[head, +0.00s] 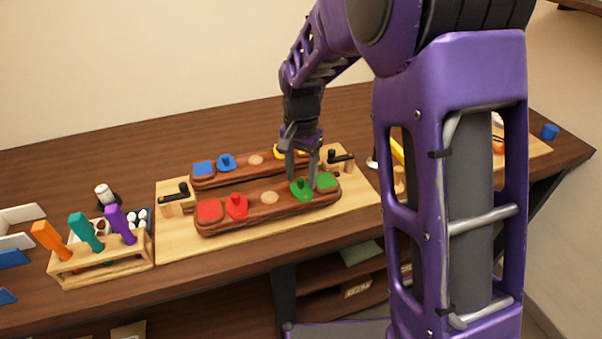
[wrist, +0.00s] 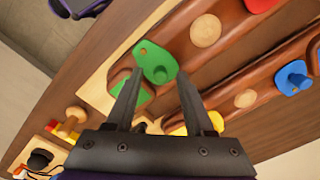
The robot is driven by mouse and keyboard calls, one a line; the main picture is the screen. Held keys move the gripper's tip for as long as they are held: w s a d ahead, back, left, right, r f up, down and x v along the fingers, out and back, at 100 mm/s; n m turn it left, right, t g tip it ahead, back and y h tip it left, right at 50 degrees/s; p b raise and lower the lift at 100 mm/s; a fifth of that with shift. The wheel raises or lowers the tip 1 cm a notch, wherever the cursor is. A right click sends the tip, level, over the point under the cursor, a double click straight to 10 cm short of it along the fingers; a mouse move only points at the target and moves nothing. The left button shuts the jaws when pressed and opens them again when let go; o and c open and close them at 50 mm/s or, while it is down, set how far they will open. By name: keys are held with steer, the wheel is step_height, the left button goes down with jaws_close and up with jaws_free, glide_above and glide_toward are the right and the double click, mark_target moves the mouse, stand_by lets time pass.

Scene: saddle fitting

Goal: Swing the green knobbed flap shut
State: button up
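The green knobbed flap (head: 302,189) sits near the right end of the front wooden bar (head: 270,212), beside a square green inset (head: 327,181). Whether a finger touches the flap I cannot tell.
A red flap (head: 236,206) and red inset (head: 209,210) are at the bar's left end. The rear bar carries a blue flap (head: 226,162) and a yellow part partly hidden by my gripper. Black-handled clamps (head: 341,159) flank the bars. A tool rack (head: 100,262) stands at left.

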mark_target(302, 179)
steer(key=shift+r, duration=0.1)
step_height(302, 179, up, 17)
steer(key=p, duration=0.2)
stand_by(0.4)
steer(key=shift+r, duration=0.1)
